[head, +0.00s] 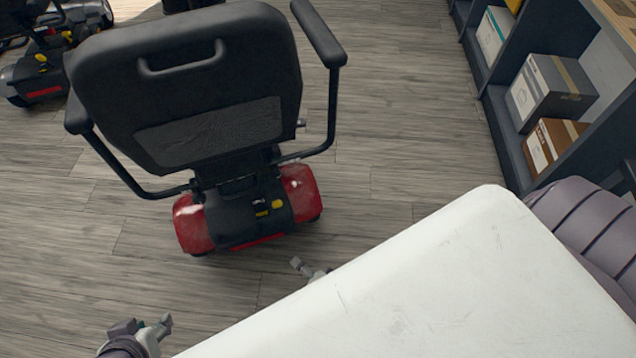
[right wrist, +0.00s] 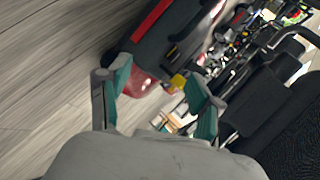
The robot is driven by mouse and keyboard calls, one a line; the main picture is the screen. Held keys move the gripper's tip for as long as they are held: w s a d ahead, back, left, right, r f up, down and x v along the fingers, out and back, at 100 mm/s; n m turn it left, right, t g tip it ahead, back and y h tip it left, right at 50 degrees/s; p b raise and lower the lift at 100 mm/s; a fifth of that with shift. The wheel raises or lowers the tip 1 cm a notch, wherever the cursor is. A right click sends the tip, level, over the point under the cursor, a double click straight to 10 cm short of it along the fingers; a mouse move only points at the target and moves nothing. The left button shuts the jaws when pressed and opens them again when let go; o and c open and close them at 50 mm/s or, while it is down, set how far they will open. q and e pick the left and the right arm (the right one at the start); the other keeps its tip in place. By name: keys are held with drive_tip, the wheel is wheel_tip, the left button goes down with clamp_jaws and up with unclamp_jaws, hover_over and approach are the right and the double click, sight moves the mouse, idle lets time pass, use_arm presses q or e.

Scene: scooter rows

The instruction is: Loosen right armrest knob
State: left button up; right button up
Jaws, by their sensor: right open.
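The scooter's black seat (head: 190,90) is seen from behind, above a red and black rear body (head: 305,190). The right armrest (head: 320,35) is on its right side, on a bent black tube. A small dark knob-like part (head: 301,124) shows by the seat's lower right edge. My right gripper (head: 308,268) shows only in part, below and right of the scooter. In the right wrist view (right wrist: 153,88) its fingers are spread and empty, with the scooter's rear beyond; I cannot make out the knob there. My left gripper (head: 144,330) is open and empty at the bottom left.
Another scooter (head: 40,75) stands at the upper left. A dark shelf unit with boxes (head: 550,88) stands at the right. Wooden floor (head: 410,110) is clear between scooter and shelf. A large white part of my own body covers the lower right and hides much of my right arm.

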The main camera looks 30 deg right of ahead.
drive_tip(key=shift+s+d+f+n+g+p, duration=0.25)
drive_tip(key=shift+s+f+n+g+p, duration=0.15)
drive_tip(key=shift+s+n, duration=0.35)
drive_tip(key=shift+s+d+f+n+g+p, duration=0.2)
drive_tip(key=shift+s+n+g+p, duration=0.25)
drive_tip(key=shift+s, duration=0.4)
drive_tip(key=shift+s+d+f+n+g+p, duration=0.3)
drive_tip(key=shift+s+n+p, duration=0.15)
drive_tip(key=shift+s+n, duration=0.3)
